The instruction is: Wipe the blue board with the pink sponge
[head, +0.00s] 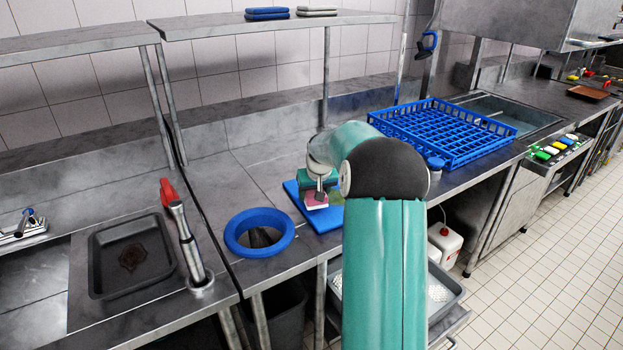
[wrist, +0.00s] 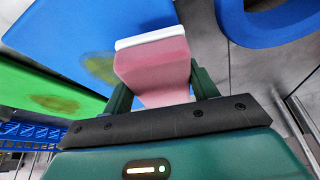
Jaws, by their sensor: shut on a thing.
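My gripper (head: 317,184) is shut on the pink sponge (head: 316,201), low over the blue board (head: 322,219) on the steel counter. In the wrist view, the pink sponge (wrist: 155,72) with its white face sits between the two fingers of my gripper (wrist: 154,84). The blue board (wrist: 85,28) lies beyond it there, with a yellowish-brown smear (wrist: 101,66) partly hidden behind the sponge. I cannot tell whether the sponge touches the board. My arm hides part of the board in the head view.
A green board (wrist: 40,98) with a brown stain lies beside the blue one. A blue-rimmed round opening (head: 259,233) is left of the board. A blue rack (head: 445,135) stands behind right. A black tray (head: 130,256) and a red-handled sprayer (head: 184,235) are further left.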

